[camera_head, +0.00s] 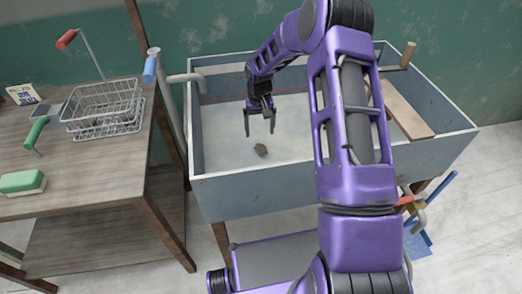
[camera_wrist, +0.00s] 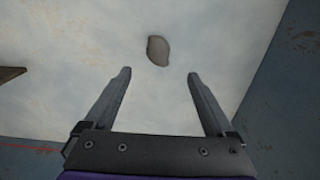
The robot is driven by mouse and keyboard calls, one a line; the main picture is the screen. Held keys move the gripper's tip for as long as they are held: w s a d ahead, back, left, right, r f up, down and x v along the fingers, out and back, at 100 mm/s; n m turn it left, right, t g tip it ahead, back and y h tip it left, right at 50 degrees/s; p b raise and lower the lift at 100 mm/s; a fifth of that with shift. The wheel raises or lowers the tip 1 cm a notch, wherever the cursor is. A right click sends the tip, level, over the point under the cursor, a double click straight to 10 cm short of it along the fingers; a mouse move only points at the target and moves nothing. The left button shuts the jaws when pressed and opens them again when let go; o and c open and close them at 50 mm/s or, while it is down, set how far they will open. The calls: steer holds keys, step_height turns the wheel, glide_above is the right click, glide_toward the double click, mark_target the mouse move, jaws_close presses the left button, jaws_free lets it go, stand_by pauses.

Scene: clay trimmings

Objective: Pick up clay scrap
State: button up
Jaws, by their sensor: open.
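A small grey-brown clay scrap (camera_head: 261,150) lies on the pale floor of the blue-grey trough (camera_head: 330,179), near its front left. It also shows in the wrist view as a rounded lump (camera_wrist: 158,50), beyond the fingertips and roughly centred between them. My gripper (camera_head: 260,128) hangs inside the trough above and a little behind the scrap, fingers pointing down. In the wrist view my gripper (camera_wrist: 158,74) is open, with nothing between its fingers. The fingers do not touch the scrap.
Trough walls enclose the scrap. A wooden table (camera_head: 95,172) at left holds a wire basket (camera_head: 102,108), a green sponge (camera_head: 22,183) and a green-handled tool (camera_head: 35,133). A grey pipe (camera_head: 185,78) stands by the trough's left corner.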

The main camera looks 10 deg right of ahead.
mark_target(261, 146)
step_height(261, 146, down, 2)
steer(key=shift+f, duration=0.2)
steer(key=f, duration=0.3)
steer(key=f+b, duration=0.1)
steer(key=f, duration=0.1)
steer(key=shift+s+d+f, duration=0.1)
steer(key=shift+s+d, duration=0.05)
steer(key=shift+s, duration=0.15)
jaws_close()
